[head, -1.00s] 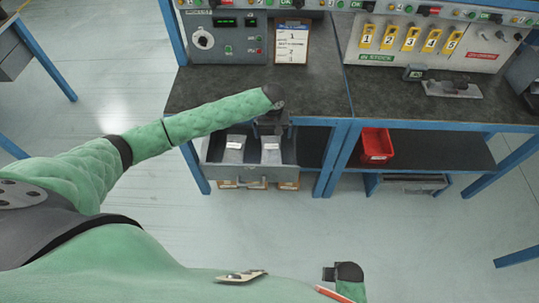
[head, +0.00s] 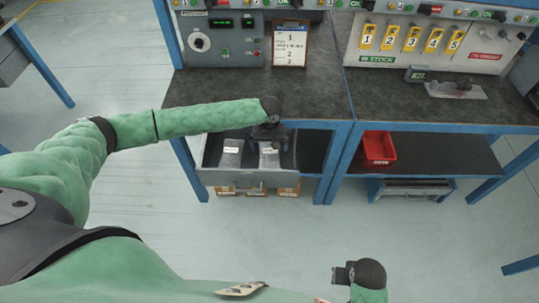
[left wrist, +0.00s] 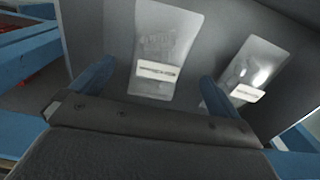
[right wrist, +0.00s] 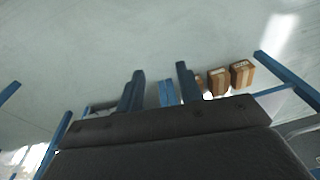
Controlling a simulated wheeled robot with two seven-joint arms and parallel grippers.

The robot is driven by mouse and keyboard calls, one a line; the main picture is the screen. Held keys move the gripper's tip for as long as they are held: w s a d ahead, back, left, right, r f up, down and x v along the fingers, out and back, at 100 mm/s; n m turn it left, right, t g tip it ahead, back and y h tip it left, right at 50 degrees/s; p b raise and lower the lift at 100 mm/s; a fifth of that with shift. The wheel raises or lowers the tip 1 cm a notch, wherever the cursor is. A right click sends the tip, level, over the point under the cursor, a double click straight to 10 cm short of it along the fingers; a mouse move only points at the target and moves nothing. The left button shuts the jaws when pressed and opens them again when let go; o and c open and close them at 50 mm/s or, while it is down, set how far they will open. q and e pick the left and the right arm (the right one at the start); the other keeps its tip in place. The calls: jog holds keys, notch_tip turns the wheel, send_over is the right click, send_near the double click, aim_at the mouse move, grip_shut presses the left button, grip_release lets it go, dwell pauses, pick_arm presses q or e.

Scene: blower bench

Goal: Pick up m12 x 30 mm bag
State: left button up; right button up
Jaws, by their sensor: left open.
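Two clear bags with white labels lie in an open grey drawer (head: 232,178): the left bag (head: 230,156) and the right bag (head: 269,160). The labels are too small to read, so I cannot tell which is the m12 x 30 mm bag. My left gripper (head: 267,137) is open and empty over the drawer, above the right bag. In the left wrist view that bag (left wrist: 168,40) shows between the fingers, and the other bag (left wrist: 248,70) lies beyond one finger. My right gripper (head: 343,273) is open and empty, low over the floor, away from the bench.
The bench top (head: 230,88) overhangs the drawer's back. A red bin (head: 379,148) stands on the shelf to the right, past a blue leg. Cardboard boxes (head: 257,192) sit beneath the drawer. A clipboard (head: 290,45) stands on the bench. The floor in front is clear.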

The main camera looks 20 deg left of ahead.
aim_at(270, 153)
pick_arm(q)
jog(key=f, duration=0.1)
jog(key=f+p, duration=0.1)
jog(key=f, duration=0.1)
jog(key=shift+s+d+f, duration=0.15)
jog(key=shift+s+f, duration=0.05)
jog(key=shift+f, duration=0.6)
pick_arm(e)
notch_tip(270, 153, down, 7)
jog(key=shift+d+r, duration=0.15)
jog(key=shift+r, duration=0.05)
pick_arm(q)
jog(key=shift+c, duration=0.4)
pick_arm(e)
jog(key=shift+w, duration=0.1)
pick_arm(q)
jog(key=c, duration=1.3)
jog(key=shift+r, duration=0.15)
